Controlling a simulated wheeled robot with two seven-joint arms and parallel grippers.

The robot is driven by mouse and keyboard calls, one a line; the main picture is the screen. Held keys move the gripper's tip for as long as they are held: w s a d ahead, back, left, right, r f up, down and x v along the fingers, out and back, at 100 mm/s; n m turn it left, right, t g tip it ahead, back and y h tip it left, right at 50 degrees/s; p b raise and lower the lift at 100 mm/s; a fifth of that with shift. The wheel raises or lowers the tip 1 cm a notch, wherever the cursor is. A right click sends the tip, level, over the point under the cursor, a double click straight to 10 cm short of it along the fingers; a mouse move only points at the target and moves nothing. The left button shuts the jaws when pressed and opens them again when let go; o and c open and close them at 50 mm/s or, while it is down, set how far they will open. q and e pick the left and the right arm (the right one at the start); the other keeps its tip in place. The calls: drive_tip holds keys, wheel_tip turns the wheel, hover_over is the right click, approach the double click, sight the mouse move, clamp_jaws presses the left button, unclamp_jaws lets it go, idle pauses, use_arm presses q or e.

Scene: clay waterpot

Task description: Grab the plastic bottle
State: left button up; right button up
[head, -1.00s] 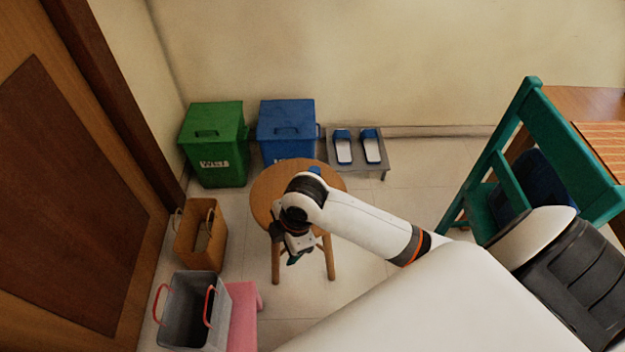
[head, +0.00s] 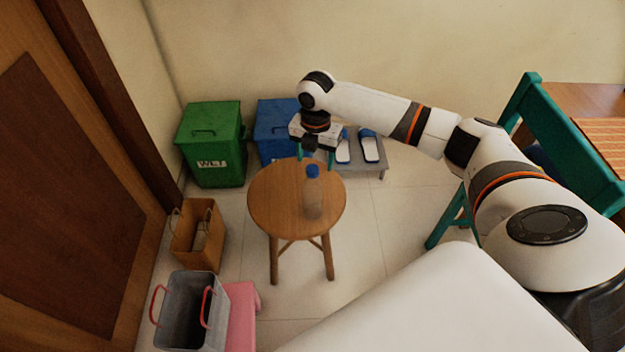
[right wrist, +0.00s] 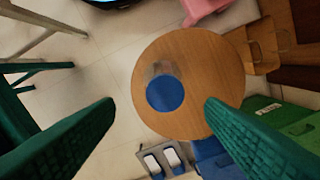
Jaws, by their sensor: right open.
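The plastic bottle (head: 313,196) is clear with a blue cap and stands upright on the round wooden stool (head: 268,207). In the right wrist view the bottle's blue cap (right wrist: 165,94) shows from above, between the two green fingers and beyond them. My right gripper (head: 316,160) is open and empty, with its fingers pointing down above the far side of the stool, just behind and above the bottle in the head view. It also shows in the right wrist view (right wrist: 160,112), fingers wide apart. My left gripper is not in view.
Green (head: 211,150) and blue (head: 275,133) bins stand behind the stool, beside a low rack with slippers (head: 368,148). A paper bag (head: 198,235) and a grey basket (head: 190,312) are at left. A teal chair (head: 530,120) stands at right.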

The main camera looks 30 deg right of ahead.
sight(313, 168)
drive_tip(key=f, duration=0.4)
drive_tip(key=a+f+b, duration=0.1)
drive_tip(key=f, duration=0.1)
drive_tip(key=shift+s, duration=0.1)
drive_tip(key=shift+d+f, duration=0.1)
drive_tip(key=shift+f, duration=0.15)
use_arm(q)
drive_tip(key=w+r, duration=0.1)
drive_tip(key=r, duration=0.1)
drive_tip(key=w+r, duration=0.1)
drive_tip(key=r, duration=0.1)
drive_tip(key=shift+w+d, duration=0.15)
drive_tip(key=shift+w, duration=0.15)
use_arm(e)
drive_tip(key=shift+c, duration=0.2)
drive_tip(key=c, duration=1.2)
drive_tip(key=shift+c, duration=0.2)
drive_tip(key=shift+r, duration=0.15)
